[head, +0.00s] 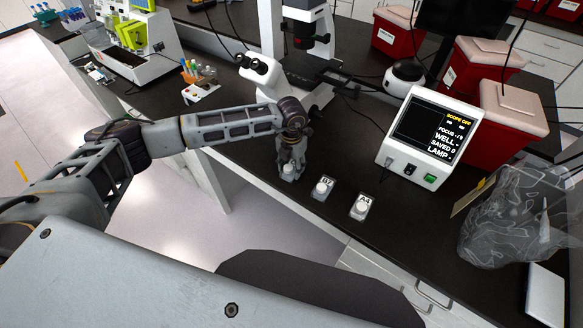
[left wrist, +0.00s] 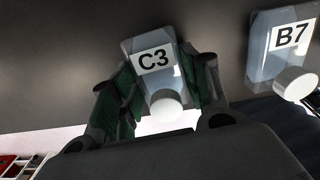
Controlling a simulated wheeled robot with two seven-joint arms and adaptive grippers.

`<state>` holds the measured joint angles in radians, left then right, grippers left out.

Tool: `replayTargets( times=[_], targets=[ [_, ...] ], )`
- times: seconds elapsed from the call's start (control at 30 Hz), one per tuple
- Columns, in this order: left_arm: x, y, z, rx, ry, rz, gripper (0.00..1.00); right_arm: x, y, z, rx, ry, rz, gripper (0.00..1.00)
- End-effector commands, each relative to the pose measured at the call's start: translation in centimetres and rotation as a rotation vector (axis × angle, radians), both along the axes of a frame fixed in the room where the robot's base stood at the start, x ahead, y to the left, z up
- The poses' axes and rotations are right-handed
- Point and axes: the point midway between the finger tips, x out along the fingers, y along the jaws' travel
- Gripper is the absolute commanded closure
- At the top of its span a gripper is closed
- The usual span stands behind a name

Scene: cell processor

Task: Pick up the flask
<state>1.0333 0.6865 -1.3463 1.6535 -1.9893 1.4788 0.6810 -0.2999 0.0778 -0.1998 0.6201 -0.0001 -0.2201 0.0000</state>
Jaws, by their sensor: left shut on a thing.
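A clear flask with a white cap and a C3 label (left wrist: 154,62) is between the fingers of my left gripper (left wrist: 160,90) in the left wrist view. The fingers are shut on its two sides. In the head view my left gripper (head: 290,165) points down at the bench, and the flask's white cap (head: 288,170) shows between its fingers. A second flask labelled B7 (head: 323,188) stands just right of it, also in the left wrist view (left wrist: 290,40). A third flask labelled A4 (head: 360,207) stands further right. My right gripper is not in view.
A microscope (head: 262,75) stands behind the flasks on the black bench (head: 300,222). A white control box with a screen (head: 428,138) is to the right. Red bins (head: 512,118) and a crumpled clear bag (head: 510,222) are at the right. A tube rack (head: 200,90) is at left.

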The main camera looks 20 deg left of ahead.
Motion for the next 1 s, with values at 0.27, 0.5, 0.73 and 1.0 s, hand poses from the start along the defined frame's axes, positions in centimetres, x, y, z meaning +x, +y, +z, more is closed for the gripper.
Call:
replayTargets(
  times=[0.27, 0.5, 0.73, 1.0],
  targets=[
    [0.1, 0.0, 1.6, -0.001, -0.004, 0.001, 0.78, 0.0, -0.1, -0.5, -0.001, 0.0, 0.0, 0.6],
    [0.1, 0.0, 4.8, -0.002, -0.004, 0.0, 0.78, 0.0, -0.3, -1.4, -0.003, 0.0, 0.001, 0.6],
    [0.1, 0.0, 8.1, -0.001, -0.003, 0.0, 0.78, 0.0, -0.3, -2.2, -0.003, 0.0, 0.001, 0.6],
    [0.0, 0.0, 9.9, 0.0, 0.0, 0.001, 0.78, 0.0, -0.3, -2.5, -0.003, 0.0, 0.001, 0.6]
  ],
)
